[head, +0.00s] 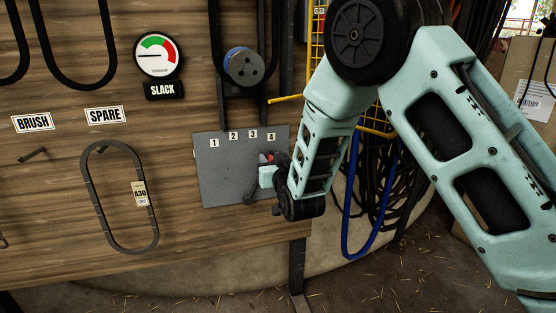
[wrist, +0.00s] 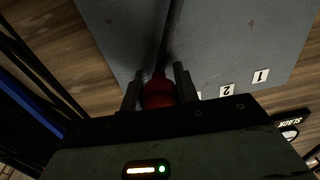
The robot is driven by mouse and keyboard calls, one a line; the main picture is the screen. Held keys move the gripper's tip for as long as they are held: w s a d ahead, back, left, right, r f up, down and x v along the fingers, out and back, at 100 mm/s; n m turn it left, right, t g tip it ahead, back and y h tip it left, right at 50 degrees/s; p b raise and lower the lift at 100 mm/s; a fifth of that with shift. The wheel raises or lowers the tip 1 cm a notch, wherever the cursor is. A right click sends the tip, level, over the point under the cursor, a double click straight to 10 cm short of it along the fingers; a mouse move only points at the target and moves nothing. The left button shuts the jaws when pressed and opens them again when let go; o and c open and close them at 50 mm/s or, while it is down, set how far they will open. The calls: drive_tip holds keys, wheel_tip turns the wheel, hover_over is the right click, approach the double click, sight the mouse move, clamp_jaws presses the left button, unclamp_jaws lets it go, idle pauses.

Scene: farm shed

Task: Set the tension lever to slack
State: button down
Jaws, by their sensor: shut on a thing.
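The tension lever (wrist: 162,93) has a round red knob and a dark bar running up the picture in the wrist view. My gripper (wrist: 157,88) is shut on the red knob, one dark finger on each side. In the head view the knob (head: 269,158) shows as a small red patch just below the number 4 on the grey plate (head: 228,180), with my gripper (head: 264,174) partly covering it. The plate carries the numbers 1 to 4 along its top. The lever's pivot is hidden in the head view.
A round gauge (head: 158,57) hangs above a black SLACK sign (head: 164,91). A blue pulley (head: 243,66) with a black belt is above the plate. A tagged belt (head: 96,197) hangs left. Yellow bars (head: 318,50) and a blue hose (head: 349,215) are close beside my arm.

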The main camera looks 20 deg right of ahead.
sight(210, 168)
drive_tip(key=a+n+p, duration=0.1)
drive_tip(key=a+n, duration=0.1)
drive_tip(key=a+r+n+p, duration=0.1)
drive_tip(key=a, duration=0.2)
drive_tip(key=a+r+n+p, duration=0.1)
drive_tip(key=a+n+p, duration=0.1)
drive_tip(key=shift+a+n, duration=0.2)
drive_tip(key=shift+n, duration=0.1)
drive_tip(key=a+n+p, duration=0.1)
drive_tip(key=a, duration=0.1)
drive_tip(key=a+f+n+p, duration=0.1)
drive_tip(key=a+n, duration=0.1)
drive_tip(key=a+n+p, duration=0.1)
drive_tip(key=a, duration=0.1)
drive_tip(key=shift+a+f+n, duration=0.1)
drive_tip(key=shift+f+n, duration=0.3)
drive_tip(key=shift+a+f+n+g+p, duration=0.3)
drive_tip(key=shift+a+f+n+p, duration=0.55)
drive_tip(key=shift+a+n, duration=0.4)
drive_tip(key=shift+s+f, duration=0.1)
drive_tip(key=shift+f, duration=0.05)
drive_tip(key=c, duration=1.1)
unclamp_jaws()
drive_tip(key=shift+o, duration=0.2)
drive_tip(key=shift+s, duration=0.1)
drive_tip(key=s+p, duration=0.2)
drive_tip(key=s, duration=1.5)
drive_tip(key=shift+r, duration=0.4)
